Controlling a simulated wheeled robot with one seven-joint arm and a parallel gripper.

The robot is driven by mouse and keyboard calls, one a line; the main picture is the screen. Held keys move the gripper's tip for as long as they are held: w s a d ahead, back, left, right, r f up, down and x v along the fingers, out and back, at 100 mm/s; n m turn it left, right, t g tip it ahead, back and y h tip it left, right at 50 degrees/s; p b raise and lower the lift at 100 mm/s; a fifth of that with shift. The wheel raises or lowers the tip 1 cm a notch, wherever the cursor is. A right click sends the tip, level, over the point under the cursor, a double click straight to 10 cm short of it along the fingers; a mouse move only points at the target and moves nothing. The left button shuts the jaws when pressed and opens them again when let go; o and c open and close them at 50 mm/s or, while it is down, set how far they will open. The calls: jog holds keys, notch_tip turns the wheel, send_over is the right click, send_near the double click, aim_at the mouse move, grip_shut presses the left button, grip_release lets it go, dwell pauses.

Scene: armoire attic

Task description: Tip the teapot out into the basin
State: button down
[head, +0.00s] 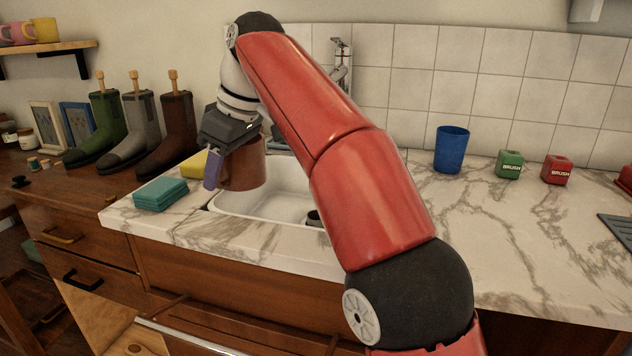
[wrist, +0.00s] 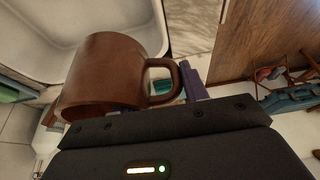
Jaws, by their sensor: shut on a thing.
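A brown vessel (head: 246,168) with a loop handle, more like a mug than a teapot, hangs over the left part of the white basin (head: 262,205). No spout shows. In the wrist view the vessel (wrist: 110,75) has its handle turned toward a purple finger. My gripper (head: 215,165) is shut on the vessel at its handle side; the other finger is mostly hidden. In the head view the vessel looks close to upright. The basin (wrist: 35,50) also shows behind the vessel in the wrist view. A small dark object (head: 314,217) is in the basin.
Teal cloths (head: 160,193) and a yellow sponge (head: 193,165) lie left of the basin. A tap (head: 342,62) stands behind it, partly hidden by my arm. A blue cup (head: 451,149) and green (head: 509,164) and red (head: 557,169) brush holders stand right. The right front counter is clear.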

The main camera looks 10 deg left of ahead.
aim_at(241, 173)
jog(key=shift+d+r, duration=0.1)
jog(key=shift+w+d+g+y, duration=0.2)
jog(key=shift+d+g+y, duration=0.2)
jog(key=shift+d+y, duration=0.5)
jog(key=shift+w+d+f+y, duration=0.2)
jog(key=shift+d+f+y, duration=0.2)
jog(key=shift+f+y, duration=0.4)
jog(key=shift+w+d+f+g+y, duration=0.3)
jog(key=shift+d+g+y, duration=0.25)
jog(key=shift+y, duration=0.25)
jog(key=shift+w+d+r+m+g+y+b, duration=0.25)
jog(key=shift+d+y+b, duration=0.4)
jog(key=shift+y+b, duration=0.45)
jog(key=shift+w+d+r+m+g+y+b, duration=0.15)
jog(key=shift+d+g+y+b, duration=0.35)
jog(key=shift+y+b, duration=0.6)
jog(key=shift+w+d+r+m+g+y+b, duration=0.2)
jog(key=shift+d+y+b, duration=0.55)
jog(key=shift+y+b, duration=0.35)
jog(key=shift+w+d+r+y+b, duration=0.15)
jog(key=shift+d+r+y+b, duration=0.2)
jog(key=shift+y+b, duration=0.65)
